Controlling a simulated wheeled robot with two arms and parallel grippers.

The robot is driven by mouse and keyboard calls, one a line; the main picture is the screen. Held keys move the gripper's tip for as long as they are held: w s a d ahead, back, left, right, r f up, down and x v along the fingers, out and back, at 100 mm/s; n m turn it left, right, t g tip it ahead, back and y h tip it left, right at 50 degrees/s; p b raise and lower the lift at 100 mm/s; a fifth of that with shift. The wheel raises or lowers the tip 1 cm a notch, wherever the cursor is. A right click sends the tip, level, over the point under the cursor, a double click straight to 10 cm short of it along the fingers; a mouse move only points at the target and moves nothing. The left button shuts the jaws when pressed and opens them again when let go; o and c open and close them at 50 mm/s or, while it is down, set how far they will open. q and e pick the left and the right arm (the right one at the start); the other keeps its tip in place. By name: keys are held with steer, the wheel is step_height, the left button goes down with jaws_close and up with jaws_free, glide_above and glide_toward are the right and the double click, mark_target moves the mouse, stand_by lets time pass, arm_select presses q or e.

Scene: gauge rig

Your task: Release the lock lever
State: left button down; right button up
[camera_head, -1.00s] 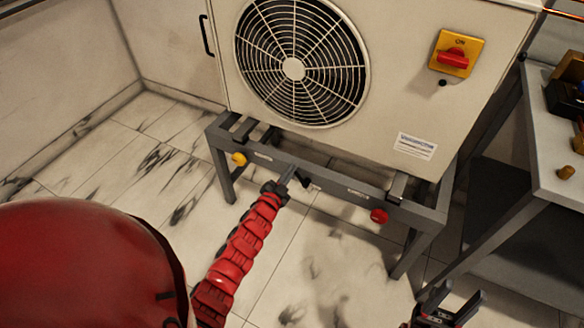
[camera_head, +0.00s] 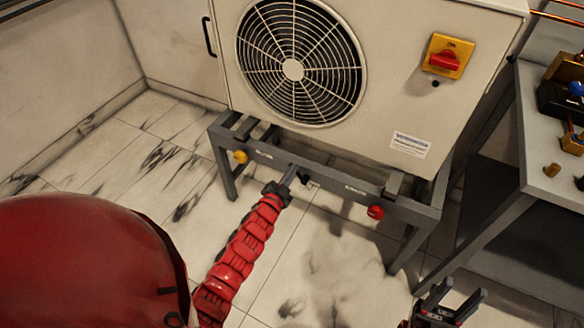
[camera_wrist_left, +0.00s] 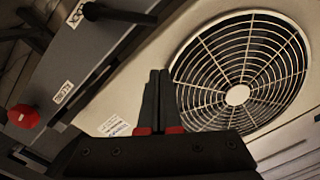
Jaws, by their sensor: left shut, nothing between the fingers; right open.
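A small black lever (camera_head: 304,179) sits on the front rail of the grey frame (camera_head: 340,188) under the fan unit. It looks like the lock lever, but its label is too small to read. In the left wrist view a black lever (camera_wrist_left: 120,15) sticks out from the rail at the top. My left gripper (camera_head: 291,172) is shut and empty, just left of the lever in the head view; contact cannot be told. Its closed fingers (camera_wrist_left: 158,98) show in the wrist view. My right gripper (camera_head: 455,298) is open and empty at the lower right, away from the rail.
The rail also carries a yellow knob (camera_head: 240,157) and a red knob (camera_head: 375,212). The unit has a round fan grille (camera_head: 301,62) and a red rotary switch (camera_head: 445,60). A workbench (camera_head: 550,181) with small parts stands at right. Tiled floor lies in front.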

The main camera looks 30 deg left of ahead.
arm_select(q)
steer(key=s, duration=0.7)
steer(key=shift+s+a+p, duration=0.15)
steer(key=shift+s+p, duration=0.15)
